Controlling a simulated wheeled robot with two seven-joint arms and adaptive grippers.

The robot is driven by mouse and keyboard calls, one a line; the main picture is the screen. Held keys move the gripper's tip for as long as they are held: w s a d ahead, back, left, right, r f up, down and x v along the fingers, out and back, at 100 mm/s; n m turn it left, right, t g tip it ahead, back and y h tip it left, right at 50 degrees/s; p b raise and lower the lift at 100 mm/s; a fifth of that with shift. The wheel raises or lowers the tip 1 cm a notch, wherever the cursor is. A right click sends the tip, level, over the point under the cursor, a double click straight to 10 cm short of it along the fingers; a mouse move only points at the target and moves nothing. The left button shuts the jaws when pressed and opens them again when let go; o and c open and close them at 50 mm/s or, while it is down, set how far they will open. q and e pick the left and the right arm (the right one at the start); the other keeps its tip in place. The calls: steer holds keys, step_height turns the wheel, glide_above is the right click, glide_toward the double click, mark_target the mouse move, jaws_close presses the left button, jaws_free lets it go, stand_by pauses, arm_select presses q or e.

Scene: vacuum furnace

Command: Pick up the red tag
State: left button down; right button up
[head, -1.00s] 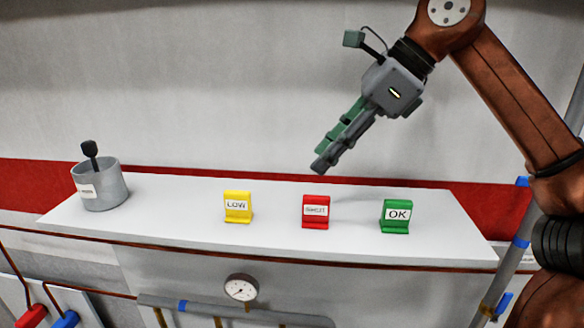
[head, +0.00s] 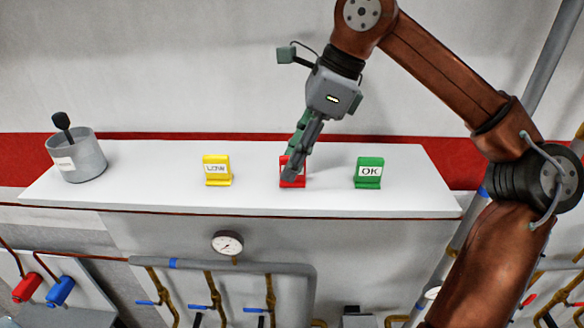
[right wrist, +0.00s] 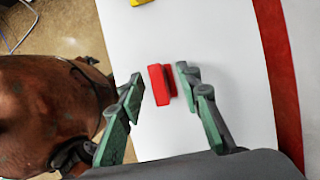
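The red tag (head: 298,182) stands on the white shelf between the yellow and green tags. In the head view my right gripper (head: 292,172) is in front of it and hides most of it, including its label. In the right wrist view the red tag (right wrist: 160,84) lies between the two fingers of my right gripper (right wrist: 160,82). The fingers are open, one on each side of the tag, with a visible gap at least on the left. I cannot tell how far above the shelf the fingertips are. My left gripper is not in view.
The yellow LOW tag (head: 217,171) stands to the left and the green OK tag (head: 369,172) to the right. A grey cup (head: 78,157) with a black-topped tool is at the shelf's left end. Below the white shelf (head: 130,187) are a gauge (head: 227,243) and pipes.

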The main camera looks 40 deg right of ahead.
steer(key=shift+c, duration=0.5)
jaws_close()
